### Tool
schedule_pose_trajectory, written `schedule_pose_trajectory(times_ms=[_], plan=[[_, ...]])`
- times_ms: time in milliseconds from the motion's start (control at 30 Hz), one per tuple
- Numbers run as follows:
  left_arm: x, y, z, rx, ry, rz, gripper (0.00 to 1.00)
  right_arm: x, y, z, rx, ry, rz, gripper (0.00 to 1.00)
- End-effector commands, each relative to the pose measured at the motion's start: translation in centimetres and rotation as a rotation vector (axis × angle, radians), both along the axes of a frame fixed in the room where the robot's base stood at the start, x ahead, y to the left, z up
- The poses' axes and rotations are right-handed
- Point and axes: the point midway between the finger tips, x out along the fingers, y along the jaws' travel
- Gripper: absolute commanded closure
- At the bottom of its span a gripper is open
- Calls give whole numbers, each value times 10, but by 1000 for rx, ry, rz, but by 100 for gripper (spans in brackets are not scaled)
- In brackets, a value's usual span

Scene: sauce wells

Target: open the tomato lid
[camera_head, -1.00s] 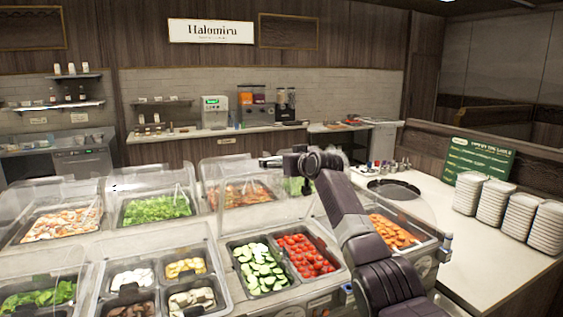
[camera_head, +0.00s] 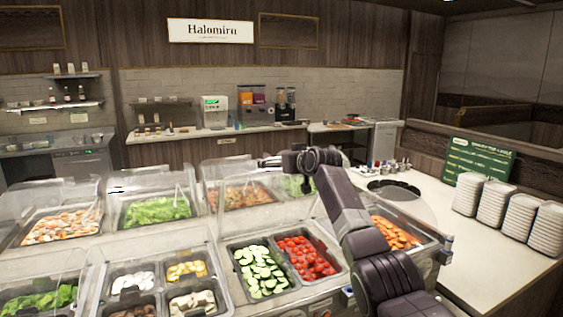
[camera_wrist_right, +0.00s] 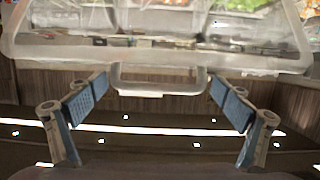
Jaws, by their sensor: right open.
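The tomatoes (camera_head: 305,258) lie in a dark well beside the cucumber slices, in the front row of the counter. A clear lid edge shows around these wells, but I cannot tell how far it is raised. My right gripper (camera_head: 272,162) is above the counter, behind the tomatoes, its fingers pointing left. In the right wrist view my right gripper (camera_wrist_right: 158,100) is open. A pale lid handle (camera_wrist_right: 160,88) on a clear lid (camera_wrist_right: 160,58) shows between its fingers, without visible contact. I cannot tell which well this lid covers. My left gripper is out of view.
Cucumber slices (camera_head: 258,272) lie left of the tomatoes. Other clear lids (camera_head: 50,195) cover neighbouring wells. Carrots (camera_head: 395,232) lie to the right of my arm. Stacks of white plates (camera_head: 518,214) and a green sign (camera_head: 480,160) stand at the right on the counter.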

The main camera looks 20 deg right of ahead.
Motion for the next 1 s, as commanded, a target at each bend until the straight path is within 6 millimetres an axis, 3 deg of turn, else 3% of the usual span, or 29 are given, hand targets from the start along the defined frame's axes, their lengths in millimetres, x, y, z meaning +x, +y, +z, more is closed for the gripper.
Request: schedule_pose_trajectory(times_ms=[367,1000], plan=[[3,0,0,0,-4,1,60,-14,-1,4,0,-2,0,6],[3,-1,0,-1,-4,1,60,-80,-3,22,-2,-2,-1,6]])
